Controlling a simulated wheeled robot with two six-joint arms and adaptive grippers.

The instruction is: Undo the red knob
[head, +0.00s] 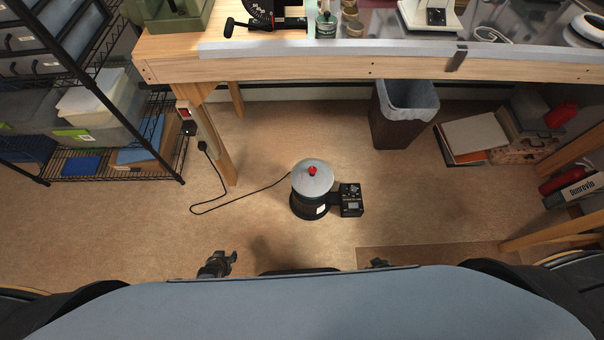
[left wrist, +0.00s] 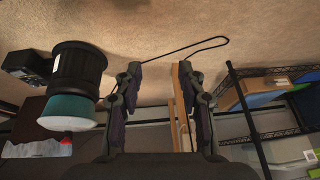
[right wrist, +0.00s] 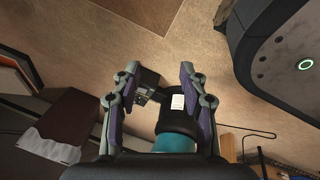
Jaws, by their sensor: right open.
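The red knob (head: 312,170) sits at the centre of the round, pale lid of a small drum-like machine (head: 311,193) on the floor, with a black control box (head: 350,199) at its right side. My left gripper (head: 218,263) is well to the left and nearer to me, open and empty; its open fingers show in the left wrist view (left wrist: 161,72), with the machine (left wrist: 78,80) beside them. My right gripper (head: 378,264) is mostly hidden behind my body. In the right wrist view it (right wrist: 148,75) is open, with the machine's teal and black side (right wrist: 176,120) beyond its fingers.
A wooden workbench (head: 350,68) stands behind the machine. A lined waste bin (head: 404,115) is at the back right. A wire shelf (head: 110,170) stands at left. A black cable (head: 240,196) runs from the machine to a power strip (head: 187,115) at the bench leg. Floor around the machine is mostly clear.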

